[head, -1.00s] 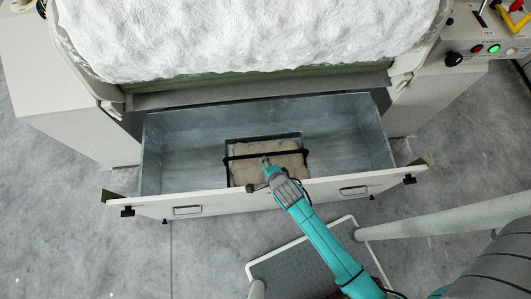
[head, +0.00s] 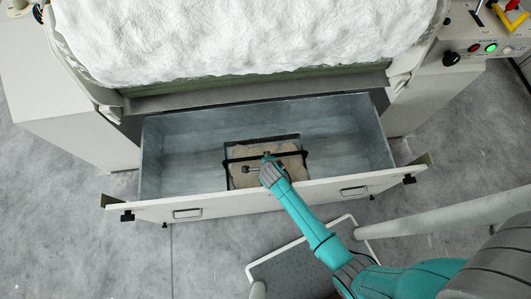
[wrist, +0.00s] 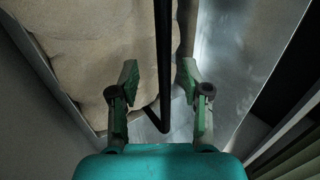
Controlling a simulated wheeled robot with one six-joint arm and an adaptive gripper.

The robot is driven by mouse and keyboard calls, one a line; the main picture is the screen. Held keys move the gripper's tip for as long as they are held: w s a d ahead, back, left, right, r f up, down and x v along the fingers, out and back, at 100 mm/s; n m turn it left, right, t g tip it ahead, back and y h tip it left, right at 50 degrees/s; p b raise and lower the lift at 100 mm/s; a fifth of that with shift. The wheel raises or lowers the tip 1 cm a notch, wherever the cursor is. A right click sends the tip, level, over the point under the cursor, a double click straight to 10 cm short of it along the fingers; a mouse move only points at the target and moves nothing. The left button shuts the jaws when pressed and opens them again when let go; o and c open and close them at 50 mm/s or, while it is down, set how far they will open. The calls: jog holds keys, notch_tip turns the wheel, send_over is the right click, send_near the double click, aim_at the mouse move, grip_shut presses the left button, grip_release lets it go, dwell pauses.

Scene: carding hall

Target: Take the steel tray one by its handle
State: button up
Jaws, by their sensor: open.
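The steel tray one (head: 228,147) is a dark-rimmed rectangular tray inside the open drawer, against its front side. It holds lumpy beige material (head: 292,163). Its handle (head: 300,153) is a thin black bar across the tray, and it also shows in the wrist view (wrist: 164,50). My gripper (head: 262,160) is over the tray at the handle. In the wrist view my gripper (wrist: 160,88) is open, with one green finger on each side of the black bar and gaps between. The arm hides part of the tray and the handle in the head view.
The metal drawer (head: 185,150) is pulled out, with bare floor inside on both sides of the tray. Its white front panel (head: 220,203) lies under my arm. White fibre (head: 250,35) fills the machine above. A control box (head: 490,45) stands at upper right.

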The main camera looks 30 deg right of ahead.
jog(key=shift+w+x, duration=0.25)
jog(key=shift+x, duration=2.3)
jog(key=shift+a+r, duration=0.1)
grip_shut()
